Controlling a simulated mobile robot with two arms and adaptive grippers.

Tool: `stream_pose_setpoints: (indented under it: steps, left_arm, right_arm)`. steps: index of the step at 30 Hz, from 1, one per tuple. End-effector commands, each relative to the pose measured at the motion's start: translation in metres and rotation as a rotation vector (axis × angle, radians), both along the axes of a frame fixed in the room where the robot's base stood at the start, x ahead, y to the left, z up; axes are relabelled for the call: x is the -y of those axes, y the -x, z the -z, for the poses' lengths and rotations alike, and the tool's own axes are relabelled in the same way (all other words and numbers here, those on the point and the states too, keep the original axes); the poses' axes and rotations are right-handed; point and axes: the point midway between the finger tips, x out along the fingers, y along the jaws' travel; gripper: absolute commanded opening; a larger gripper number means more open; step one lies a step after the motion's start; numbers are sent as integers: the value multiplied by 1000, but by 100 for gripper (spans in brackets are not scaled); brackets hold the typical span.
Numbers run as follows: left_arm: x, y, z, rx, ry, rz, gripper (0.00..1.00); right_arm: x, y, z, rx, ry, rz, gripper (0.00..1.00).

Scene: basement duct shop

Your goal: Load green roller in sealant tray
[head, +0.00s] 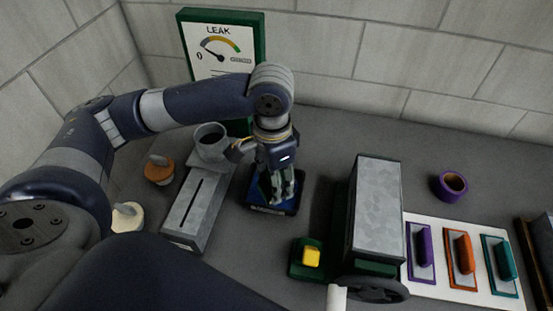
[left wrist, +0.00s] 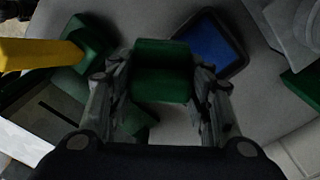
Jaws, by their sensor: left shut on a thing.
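My left gripper (head: 283,198) points down over the blue sealant tray (head: 256,206) in the head view and partly covers it. In the left wrist view the gripper (left wrist: 163,85) is shut on the green roller (left wrist: 163,72), a dark green block-like shape between the two fingers. The blue tray with its dark rim (left wrist: 238,60) shows behind and to the right of the roller there. In the head view the roller is mostly hidden by the fingers. I cannot tell whether it touches the tray. My right gripper is not in view.
A slotted metal box (head: 190,212) and a grey cup (head: 211,150) stand left of the tray. Right are a green base with a yellow block (head: 311,257), a metal-topped machine (head: 378,212), a purple-sided pot (head: 449,187) and a white board (head: 437,289) with coloured trowels. A LEAK gauge panel (head: 218,48) stands behind.

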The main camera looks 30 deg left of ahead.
Motion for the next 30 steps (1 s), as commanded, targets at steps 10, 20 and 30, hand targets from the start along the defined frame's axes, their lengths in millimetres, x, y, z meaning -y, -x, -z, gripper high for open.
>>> stream_pose_setpoints:
  steps: [10,20,30]
  left_arm:
    - [-3,-19,2,15,13,497,27]
    - [-9,-35,9,32,14,975,27]
    - [-17,-48,19,44,7,1473,27]
  right_arm:
    - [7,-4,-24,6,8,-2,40]
    - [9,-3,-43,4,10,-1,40]
    - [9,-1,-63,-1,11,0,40]
